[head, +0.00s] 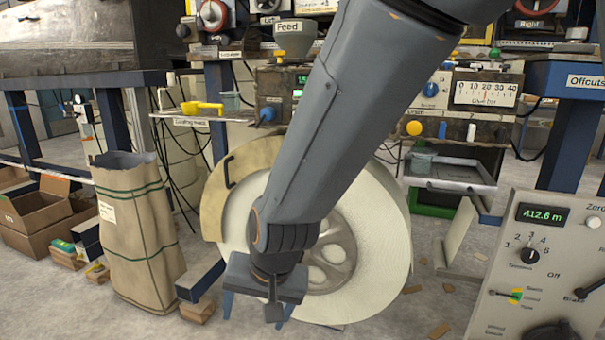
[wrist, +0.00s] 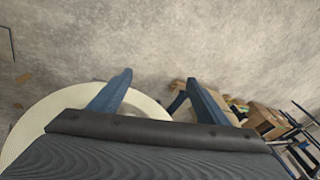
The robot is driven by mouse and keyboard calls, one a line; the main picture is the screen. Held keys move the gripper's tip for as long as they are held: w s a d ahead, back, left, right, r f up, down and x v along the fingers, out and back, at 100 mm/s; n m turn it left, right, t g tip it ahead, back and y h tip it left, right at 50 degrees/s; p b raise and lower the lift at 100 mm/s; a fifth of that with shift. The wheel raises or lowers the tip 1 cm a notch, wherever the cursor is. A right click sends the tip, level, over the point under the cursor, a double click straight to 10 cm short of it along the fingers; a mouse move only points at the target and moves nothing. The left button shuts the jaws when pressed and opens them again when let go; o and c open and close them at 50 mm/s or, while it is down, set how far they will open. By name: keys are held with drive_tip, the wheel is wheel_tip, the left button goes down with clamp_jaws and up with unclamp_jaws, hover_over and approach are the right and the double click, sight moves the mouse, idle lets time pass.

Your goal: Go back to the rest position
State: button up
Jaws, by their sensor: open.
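My gripper (head: 254,308) hangs at the end of my arm in the head view, pointing down in front of a large white tape roll (head: 385,240). Nothing is held. The roll (wrist: 75,103) also shows at the left of the wrist view, partly hidden behind my gripper. My arm covers part of the roll and its hub in the head view.
A paper sack (head: 135,235) and cardboard boxes (head: 40,215) stand at the left. A control panel (head: 545,265) reading 412.6 m stands at the right. A machine with a Feed hopper (head: 295,45) is behind. Offcuts litter the floor near the roll.

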drive_tip(key=s+d+r+n+g+h+p, duration=0.1)
drive_tip(key=s+d+r+n+g, duration=0.15)
drive_tip(key=s+d, duration=0.35)
drive_tip(key=s+d+r+n+g+h, duration=0.1)
drive_tip(key=s+d+n, duration=0.3)
drive_tip(key=s+d, duration=0.15)
drive_tip(key=d+r+m+p, duration=0.3)
drive_tip(key=d+r+p, duration=0.5)
drive_tip(key=r+p, duration=0.3)
drive_tip(key=s+d+r+m+h+p, duration=0.1)
drive_tip(key=d+r+m+p, duration=0.2)
drive_tip(key=d+r+p, duration=0.5)
wheel_tip(320, 180, up, 3)
drive_tip(key=p, duration=0.6)
drive_tip(key=shift+s+d, duration=0.2)
drive_tip(key=shift+d, duration=0.15)
drive_tip(key=shift+f+t, duration=0.1)
drive_tip(key=shift+t, duration=0.15)
